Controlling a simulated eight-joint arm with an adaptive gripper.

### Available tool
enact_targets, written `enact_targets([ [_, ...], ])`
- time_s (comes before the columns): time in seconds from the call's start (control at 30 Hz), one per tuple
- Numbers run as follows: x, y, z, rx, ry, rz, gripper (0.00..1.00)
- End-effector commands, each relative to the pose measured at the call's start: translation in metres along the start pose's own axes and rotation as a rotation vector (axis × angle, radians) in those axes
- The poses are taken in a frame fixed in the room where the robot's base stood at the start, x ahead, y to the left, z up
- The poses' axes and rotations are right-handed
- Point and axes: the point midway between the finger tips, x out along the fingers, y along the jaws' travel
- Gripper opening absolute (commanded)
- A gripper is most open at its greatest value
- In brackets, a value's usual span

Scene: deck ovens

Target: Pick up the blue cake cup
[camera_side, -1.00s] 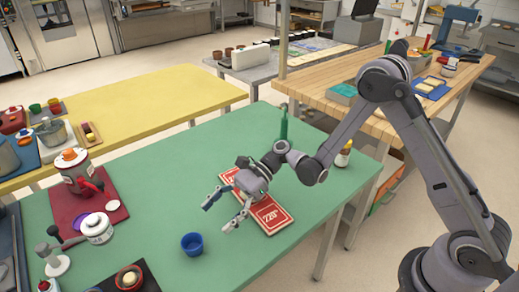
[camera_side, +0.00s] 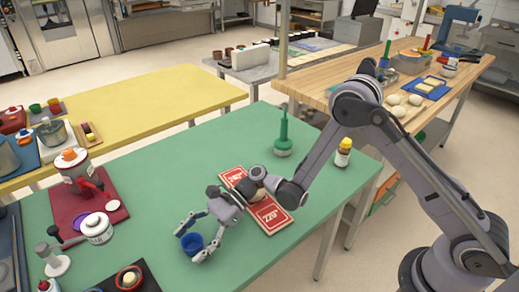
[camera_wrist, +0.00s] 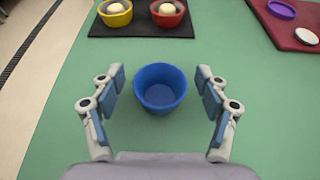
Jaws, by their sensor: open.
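The blue cake cup (camera_side: 191,243) stands upright on the green table near its front edge. In the wrist view the cup (camera_wrist: 160,88) is centred between my fingers, with a gap on each side. My gripper (camera_side: 190,240) is open and low over the table, its two fingers reaching to either side of the cup. It also shows in the wrist view (camera_wrist: 161,95), with blue pads facing the cup. Neither finger appears to touch it.
A dark mat (camera_wrist: 140,32) beyond the cup holds a yellow cup (camera_wrist: 116,12) and a red cup (camera_wrist: 167,11). A maroon mat (camera_wrist: 277,28) lies to its right. Red 220° boards (camera_side: 266,214) lie under my wrist. Green table around the cup is clear.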

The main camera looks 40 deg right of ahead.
Motion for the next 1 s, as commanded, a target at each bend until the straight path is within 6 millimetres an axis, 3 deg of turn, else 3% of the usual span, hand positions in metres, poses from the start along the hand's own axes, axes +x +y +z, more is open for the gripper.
enact_targets([
  [0.07, 0.000, 0.000, 0.000, 0.000, 0.000, 0.000, 0.75],
  [0.1, 0.000, 0.000, 0.000, 0.000, 0.000, 0.000, 0.69],
  [0.23, 0.000, 0.000, 0.000, 0.000, 0.000, 0.000, 0.32],
  [0.27, -0.001, 0.000, 0.000, 0.000, 0.000, 0.000, 0.26],
  [0.73, -0.002, 0.000, 0.003, 0.000, 0.000, -0.001, 0.26],
  [1.0, -0.012, 0.000, 0.028, 0.000, 0.000, -0.001, 0.26],
])
